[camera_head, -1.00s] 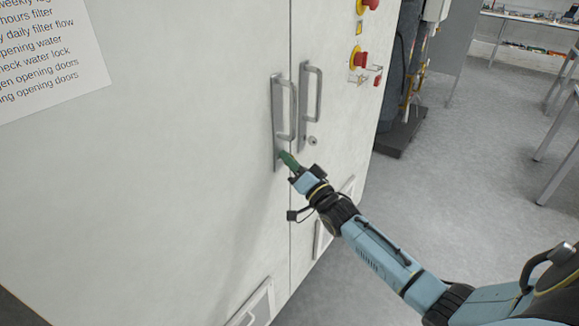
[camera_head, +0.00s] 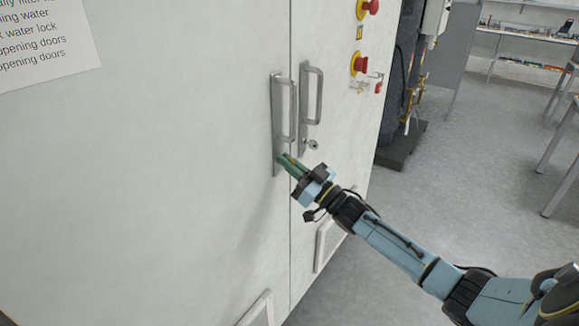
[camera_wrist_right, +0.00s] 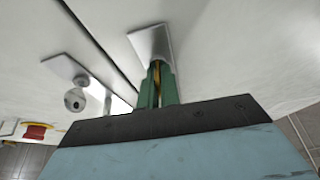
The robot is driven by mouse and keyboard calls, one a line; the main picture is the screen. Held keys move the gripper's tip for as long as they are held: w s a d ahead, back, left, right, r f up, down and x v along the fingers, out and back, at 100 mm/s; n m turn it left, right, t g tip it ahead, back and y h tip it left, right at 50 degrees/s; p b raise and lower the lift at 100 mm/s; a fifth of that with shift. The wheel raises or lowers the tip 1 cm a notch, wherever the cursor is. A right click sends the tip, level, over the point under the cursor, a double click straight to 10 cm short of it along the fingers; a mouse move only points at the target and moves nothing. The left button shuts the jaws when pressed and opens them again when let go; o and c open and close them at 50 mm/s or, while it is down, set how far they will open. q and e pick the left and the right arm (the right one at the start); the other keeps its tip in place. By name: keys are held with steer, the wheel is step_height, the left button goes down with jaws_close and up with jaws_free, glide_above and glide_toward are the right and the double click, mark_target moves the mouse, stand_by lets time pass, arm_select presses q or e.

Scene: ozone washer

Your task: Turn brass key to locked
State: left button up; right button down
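The brass key (camera_wrist_right: 157,76) shows as a narrow yellow strip between the green fingers of my right gripper (camera_wrist_right: 158,82) in the right wrist view. The fingers are close together on it. In the head view my right gripper (camera_head: 288,162) is at the lower end of the left door's metal handle plate (camera_head: 279,120). Its fingertips reach the plate, where the lock itself is hidden behind them. I cannot read the key's turn angle. My left gripper is not in view.
The right door's handle (camera_head: 312,95) and a round lock (camera_head: 313,144) are close to the right of my gripper. Red emergency buttons (camera_head: 361,64) are farther right on the cabinet. A paper sign (camera_head: 45,40) is at upper left. Grey floor (camera_head: 440,210) is open at right.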

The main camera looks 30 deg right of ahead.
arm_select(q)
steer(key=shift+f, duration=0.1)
arm_select(e)
steer(key=shift+n, duration=0.3)
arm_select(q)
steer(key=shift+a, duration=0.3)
arm_select(e)
steer(key=c, duration=1.6)
jaws_free()
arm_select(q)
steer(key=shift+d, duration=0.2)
arm_select(e)
steer(key=v, duration=1.3)
steer(key=shift+s+d, duration=0.15)
steer(key=shift+d, duration=0.05)
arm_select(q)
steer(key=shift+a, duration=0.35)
arm_select(e)
steer(key=shift+f, duration=0.1)
